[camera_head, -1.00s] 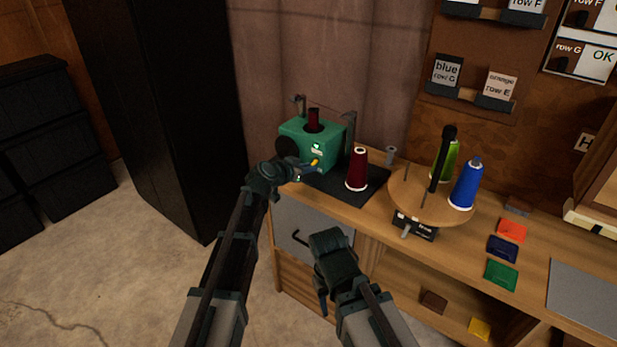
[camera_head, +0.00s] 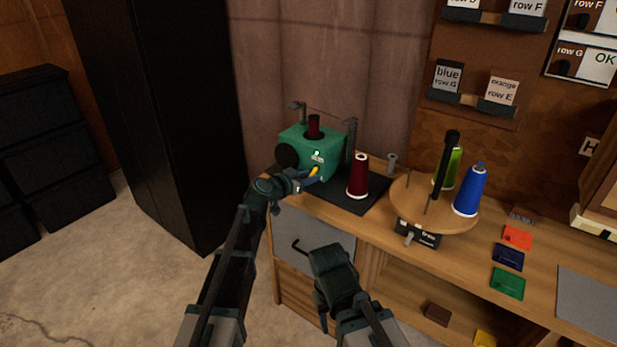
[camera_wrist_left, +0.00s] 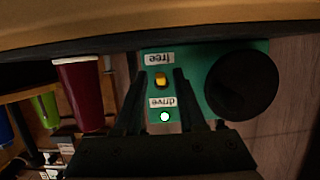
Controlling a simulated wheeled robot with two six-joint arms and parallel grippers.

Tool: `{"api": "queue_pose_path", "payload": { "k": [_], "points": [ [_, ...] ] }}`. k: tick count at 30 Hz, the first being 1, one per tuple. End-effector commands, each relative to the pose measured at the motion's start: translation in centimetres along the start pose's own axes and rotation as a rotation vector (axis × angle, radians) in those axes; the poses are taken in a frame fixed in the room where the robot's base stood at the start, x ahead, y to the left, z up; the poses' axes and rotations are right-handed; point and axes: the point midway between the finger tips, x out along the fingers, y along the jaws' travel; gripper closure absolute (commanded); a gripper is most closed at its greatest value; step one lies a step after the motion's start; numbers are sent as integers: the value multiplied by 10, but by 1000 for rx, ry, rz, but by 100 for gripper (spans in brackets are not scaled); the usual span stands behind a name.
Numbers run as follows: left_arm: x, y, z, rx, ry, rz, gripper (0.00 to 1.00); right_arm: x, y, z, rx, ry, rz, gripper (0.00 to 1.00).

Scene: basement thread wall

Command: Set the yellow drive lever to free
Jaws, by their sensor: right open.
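The yellow lever (camera_wrist_left: 161,80) sits on the face of a green machine (camera_head: 325,146); it also shows as a small yellow piece in the head view (camera_head: 314,171). In the left wrist view, which is upside down, the lever lies between the "free" label (camera_wrist_left: 158,58) and the "drive" label (camera_wrist_left: 162,102). A lit green-white lamp (camera_wrist_left: 165,117) is beside "drive". My left gripper (camera_wrist_left: 160,72) is open, its fingers on either side of the lever with gaps visible; the head view shows it at the machine's front (camera_head: 308,180). My right gripper (camera_head: 321,297) is open, low before the bench.
A dark red thread cone (camera_head: 357,177) stands close right of the machine. A round wooden turntable (camera_head: 415,212) holds green and blue cones. A black disc (camera_wrist_left: 242,85) is on the machine's face. Coloured cards lie on the bench at right.

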Motion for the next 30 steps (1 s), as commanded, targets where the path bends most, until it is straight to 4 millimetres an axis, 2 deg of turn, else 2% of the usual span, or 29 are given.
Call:
{"api": "queue_pose_path", "payload": {
  "k": [11, 14, 24, 30],
  "points": [
    [-4, 0, -1, -1, 1, -1, 55, -2, 0, 0, 0, 0, 0, 50],
    [-18, 0, -2, -2, 1, -3, 55, -6, 1, 0, 0, 0, 0, 50],
    [-92, 1, -2, -1, 0, -3, 55, -28, 3, 2, 0, 0, 0, 50],
    [-122, 1, -1, -2, 1, -2, 55, -37, 4, 2, 0, 0, 0, 50]
  ]
}}
